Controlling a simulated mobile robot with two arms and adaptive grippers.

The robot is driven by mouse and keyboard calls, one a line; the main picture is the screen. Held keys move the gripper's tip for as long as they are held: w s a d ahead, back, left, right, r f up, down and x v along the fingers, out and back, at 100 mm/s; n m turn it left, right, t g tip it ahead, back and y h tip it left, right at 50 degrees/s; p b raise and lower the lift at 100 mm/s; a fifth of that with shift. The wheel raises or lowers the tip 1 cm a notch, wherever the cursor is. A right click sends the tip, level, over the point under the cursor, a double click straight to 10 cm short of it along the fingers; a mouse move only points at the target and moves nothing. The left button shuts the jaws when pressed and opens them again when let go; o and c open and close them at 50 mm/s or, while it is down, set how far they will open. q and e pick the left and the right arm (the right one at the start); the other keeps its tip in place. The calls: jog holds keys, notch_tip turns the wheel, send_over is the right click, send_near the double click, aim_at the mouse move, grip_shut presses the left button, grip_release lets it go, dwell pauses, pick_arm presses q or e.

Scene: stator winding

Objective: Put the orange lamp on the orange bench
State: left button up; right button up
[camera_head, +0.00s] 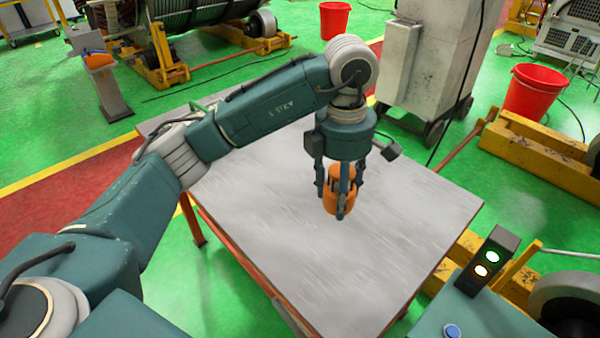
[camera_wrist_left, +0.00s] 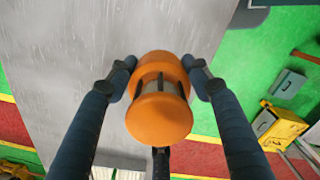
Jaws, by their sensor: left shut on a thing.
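The orange lamp (camera_head: 334,200) is held in my left gripper (camera_head: 341,198), whose fingers are closed around it. The lamp hangs upright over the bench; I cannot tell whether its base touches the top. In the left wrist view the lamp (camera_wrist_left: 160,112) sits between the fingers of the gripper (camera_wrist_left: 160,85). The bench has a bare grey metal top (camera_head: 410,240) and an orange frame (camera_head: 232,252). The top also fills the left of the wrist view (camera_wrist_left: 60,50). My right gripper is not in view.
A grey wheeled cabinet (camera_head: 440,60) stands behind the bench. Red buckets (camera_head: 535,92) (camera_head: 335,18) stand on the green floor. A signal box (camera_head: 487,262) with lit lamps is at front right. The bench top around the lamp is clear.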

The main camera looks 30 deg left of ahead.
pick_arm(q)
notch_tip(320, 180, down, 8)
jog(key=p, duration=0.2)
send_over(330, 257)
notch_tip(330, 257, down, 6)
jog(key=shift+f, duration=0.25)
notch_tip(330, 257, down, 4)
jog(key=shift+p, duration=0.65)
jog(key=shift+f, duration=0.45)
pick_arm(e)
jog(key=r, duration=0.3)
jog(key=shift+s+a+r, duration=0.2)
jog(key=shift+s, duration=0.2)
pick_arm(q)
jog(key=shift+f, duration=0.1)
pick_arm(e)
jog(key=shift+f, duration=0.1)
pick_arm(q)
jog(key=o, duration=1.3)
